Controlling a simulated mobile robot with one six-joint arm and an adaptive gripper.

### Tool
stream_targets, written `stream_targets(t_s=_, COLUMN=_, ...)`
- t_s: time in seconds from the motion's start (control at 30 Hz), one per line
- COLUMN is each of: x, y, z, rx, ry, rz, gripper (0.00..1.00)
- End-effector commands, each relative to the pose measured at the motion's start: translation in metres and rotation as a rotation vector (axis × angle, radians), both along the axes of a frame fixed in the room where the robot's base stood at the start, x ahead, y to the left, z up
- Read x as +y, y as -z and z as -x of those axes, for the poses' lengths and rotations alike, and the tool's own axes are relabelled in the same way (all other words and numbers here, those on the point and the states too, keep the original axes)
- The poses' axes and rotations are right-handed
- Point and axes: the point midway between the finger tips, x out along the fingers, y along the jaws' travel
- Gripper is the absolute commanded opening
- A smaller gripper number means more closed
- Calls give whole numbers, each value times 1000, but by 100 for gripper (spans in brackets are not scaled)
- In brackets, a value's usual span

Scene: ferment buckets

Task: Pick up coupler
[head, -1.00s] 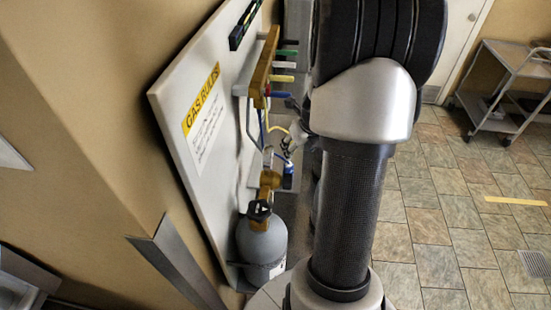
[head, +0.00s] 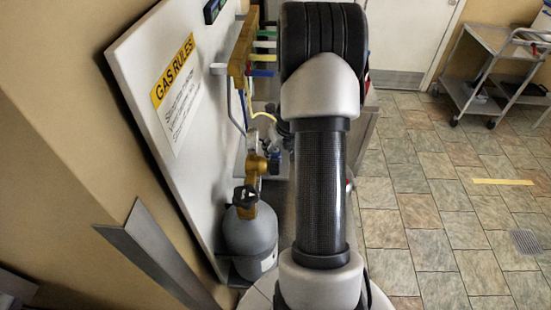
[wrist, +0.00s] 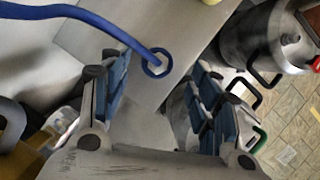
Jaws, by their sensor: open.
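In the wrist view a thick blue hose (wrist: 95,20) comes in from the upper left and ends in a blue ring with a pale centre (wrist: 157,63). This hose end looks like the coupler, though I cannot be sure. It lies over a grey metal surface, beyond and between the fingertips. My gripper (wrist: 160,75) is open, with its blue-padded fingers apart on either side and nothing visible between them. In the head view my arm hides most of the gripper and the hose end.
A grey gas cylinder (head: 250,240) with a brass valve (head: 257,163) stands beside the white gas rules board (head: 135,55). Coloured stubs (head: 264,57) stick out from a brass manifold. Metal vessels (wrist: 265,40) stand at right in the wrist view. Tiled floor (head: 430,190) is open at right.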

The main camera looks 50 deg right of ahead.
Motion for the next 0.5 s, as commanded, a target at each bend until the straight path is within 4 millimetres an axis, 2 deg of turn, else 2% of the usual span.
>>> stream_targets(t_s=0.3, x=-4, y=44, z=-17, rx=2, ry=-1, rz=-2, gripper=57)
stream_targets(t_s=0.5, x=-5, y=44, z=-18, rx=1, ry=-1, rz=0, gripper=57)
